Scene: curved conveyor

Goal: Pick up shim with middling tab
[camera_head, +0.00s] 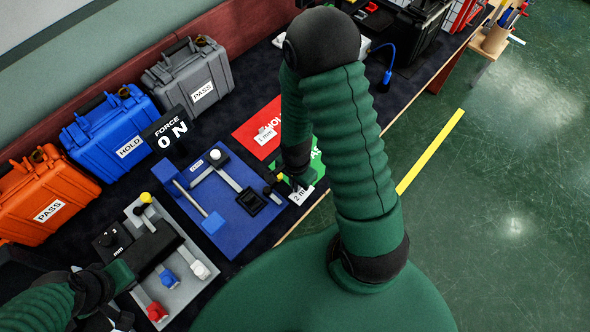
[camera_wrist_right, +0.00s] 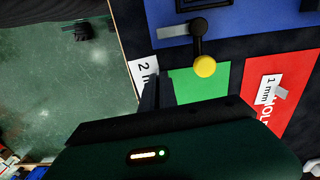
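My right gripper (camera_head: 299,184) reaches down at the green card (camera_head: 316,158), by the white "2 mm" label (camera_head: 301,194). In the right wrist view its dark fingers (camera_wrist_right: 157,92) are close together between the label (camera_wrist_right: 143,78) and the green card (camera_wrist_right: 200,88); any gap or shim between them is not clear. A small grey tabbed piece, likely a shim, lies by the "1 mm" label on the red card (camera_wrist_right: 268,108). No shim shows clearly on the green card. My left gripper (camera_head: 112,275) is at the grey fixture (camera_head: 176,294); its fingers are unclear.
The blue fixture (camera_head: 225,226) stands left of the cards, with a yellow-knobbed lever (camera_wrist_right: 203,52) close to my right fingers. Orange (camera_head: 35,195), blue (camera_head: 112,128) and grey (camera_head: 188,75) cases line the back. The table edge is just beyond the "2 mm" label.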

